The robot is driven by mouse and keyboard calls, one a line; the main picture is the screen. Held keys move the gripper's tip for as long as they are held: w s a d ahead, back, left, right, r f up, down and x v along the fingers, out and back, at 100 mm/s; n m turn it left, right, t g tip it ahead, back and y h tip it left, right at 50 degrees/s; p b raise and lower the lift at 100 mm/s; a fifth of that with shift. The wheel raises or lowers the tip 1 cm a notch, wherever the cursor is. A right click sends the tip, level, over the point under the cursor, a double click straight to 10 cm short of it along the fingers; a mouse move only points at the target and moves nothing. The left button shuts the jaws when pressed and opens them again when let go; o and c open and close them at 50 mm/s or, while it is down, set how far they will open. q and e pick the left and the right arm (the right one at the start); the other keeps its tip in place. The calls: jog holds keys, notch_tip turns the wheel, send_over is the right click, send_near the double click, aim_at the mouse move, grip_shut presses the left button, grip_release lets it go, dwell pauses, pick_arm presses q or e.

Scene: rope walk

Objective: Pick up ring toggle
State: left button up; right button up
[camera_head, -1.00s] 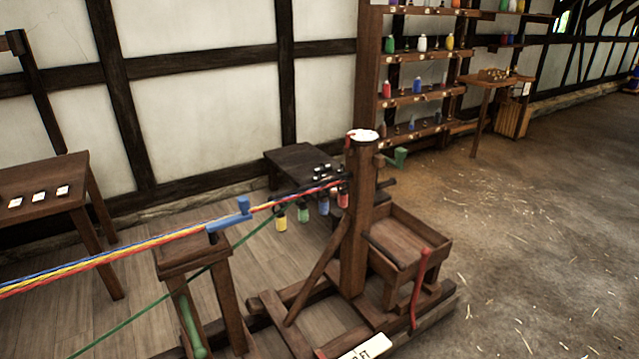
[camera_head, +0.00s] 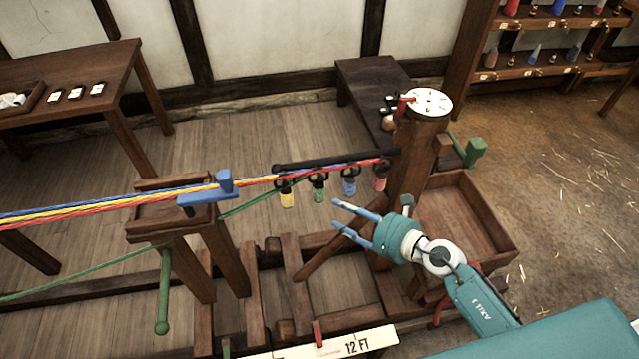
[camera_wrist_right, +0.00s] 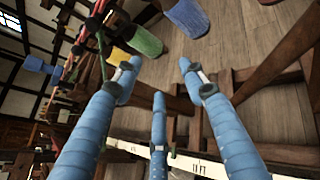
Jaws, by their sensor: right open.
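Several coloured toggles hang by dark rings from a black bar on the wooden post: yellow (camera_head: 287,200), green (camera_head: 319,194), blue (camera_head: 350,187) and red (camera_head: 380,183). I cannot tell which one is the ring toggle. In the right wrist view the yellow (camera_wrist_right: 119,57), green (camera_wrist_right: 146,42) and blue (camera_wrist_right: 187,17) ones hang beyond my fingers. My right gripper (camera_head: 343,215) is open and empty, just below and in front of the blue toggle and apart from it. Its three blue fingers are spread in the wrist view (camera_wrist_right: 160,78). My left gripper is not in view.
Red, yellow and blue ropes run left over a trestle (camera_head: 165,215) with a blue block (camera_head: 207,195). A diagonal brace (camera_head: 330,250) stands behind my right fingers. A wooden tray (camera_head: 470,220) and a 12 FT sign (camera_head: 345,345) are close by.

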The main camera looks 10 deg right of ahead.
aim_at(320, 195)
jog(key=w+a+n, duration=0.1)
jog(key=w+a+r+n+b, duration=0.2)
jog(key=w+n, duration=0.1)
jog(key=shift+w+a, duration=0.15)
jog(key=shift+w, duration=0.05)
jog(key=shift+w+a+f, duration=0.2)
jog(key=shift+w+a, duration=0.05)
jog(key=shift+w, duration=0.05)
jog(key=b+x, duration=0.2)
jog(key=x, duration=0.1)
jog(key=shift+w+a+f+b, duration=0.1)
jog(key=shift+w+f+b, duration=0.15)
jog(key=shift+b, duration=0.05)
jog(key=shift+w+a, duration=0.25)
jog(key=shift+w, duration=0.15)
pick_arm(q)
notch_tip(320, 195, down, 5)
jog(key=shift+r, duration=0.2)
pick_arm(e)
jog(key=shift+s, duration=0.1)
